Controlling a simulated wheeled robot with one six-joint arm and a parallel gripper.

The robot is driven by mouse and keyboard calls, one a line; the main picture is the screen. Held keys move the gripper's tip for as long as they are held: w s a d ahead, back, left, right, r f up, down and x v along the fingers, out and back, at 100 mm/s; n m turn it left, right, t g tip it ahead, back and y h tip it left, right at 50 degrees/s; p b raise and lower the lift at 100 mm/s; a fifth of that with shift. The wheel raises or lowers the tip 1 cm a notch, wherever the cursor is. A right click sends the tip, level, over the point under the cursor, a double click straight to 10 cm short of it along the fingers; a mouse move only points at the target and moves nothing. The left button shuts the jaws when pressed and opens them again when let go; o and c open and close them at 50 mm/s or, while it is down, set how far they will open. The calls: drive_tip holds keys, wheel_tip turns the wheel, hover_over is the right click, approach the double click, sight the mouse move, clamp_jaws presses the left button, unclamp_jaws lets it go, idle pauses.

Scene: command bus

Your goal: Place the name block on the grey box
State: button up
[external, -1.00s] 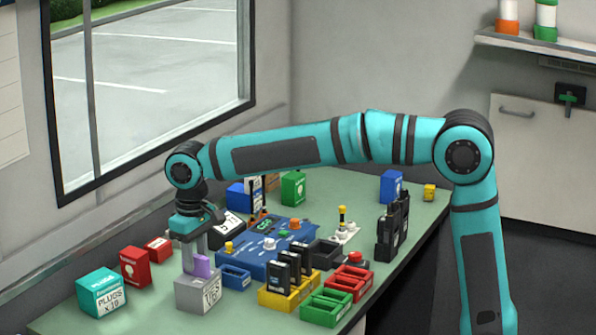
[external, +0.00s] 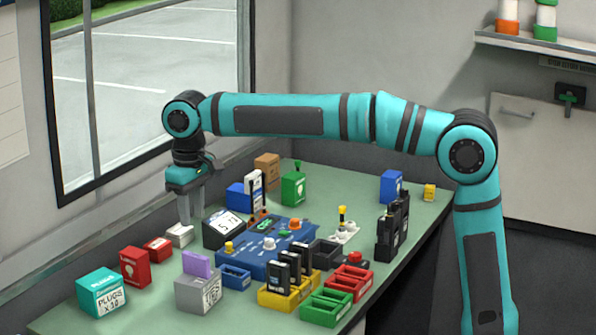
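A purple block (external: 196,264) stands upright at the back of the grey box (external: 197,296). It appears to rest on the box's top, though its lower edge is hard to make out. No lettering is legible on it. The grey box has a white label on its front and sits on the green table. My gripper (external: 190,222) is behind and above the purple block, apart from it. Its two fingers point down with a gap between them, and nothing shows held. The fingertips are close to a small white block (external: 180,235); whether they touch it is unclear.
A teal box (external: 102,292) and two red boxes (external: 135,267) stand left of the grey box. A blue panel (external: 265,250), small coloured trays (external: 327,307) and a black display (external: 223,229) crowd the right. Bare green table (external: 140,318) shows at the front left.

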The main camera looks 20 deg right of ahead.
drive_tip(key=w+d+r+m+t+y, duration=0.1)
drive_tip(key=w+d+r+m+t, duration=0.15)
drive_tip(key=d, duration=0.85)
drive_tip(key=w+d+r+m+t+y, duration=0.15)
drive_tip(key=w+d, duration=0.25)
drive_tip(key=d, duration=0.7)
drive_tip(key=w+d+r+m+t+y, duration=0.1)
drive_tip(key=w+d+r+t+y, duration=0.2)
drive_tip(key=d, duration=0.8)
drive_tip(key=s+d+m+t+h, duration=0.2)
drive_tip(key=s+d+t, duration=0.3)
drive_tip(key=d, duration=0.7)
drive_tip(key=s+d+r+m+t+h, duration=0.1)
drive_tip(key=s+d+t, duration=0.4)
drive_tip(key=d, duration=0.8)
drive_tip(key=shift+s+r+m+h, duration=0.2)
drive_tip(key=shift+s+m+h, duration=0.3)
drive_tip(key=shift+s+h, duration=0.65)
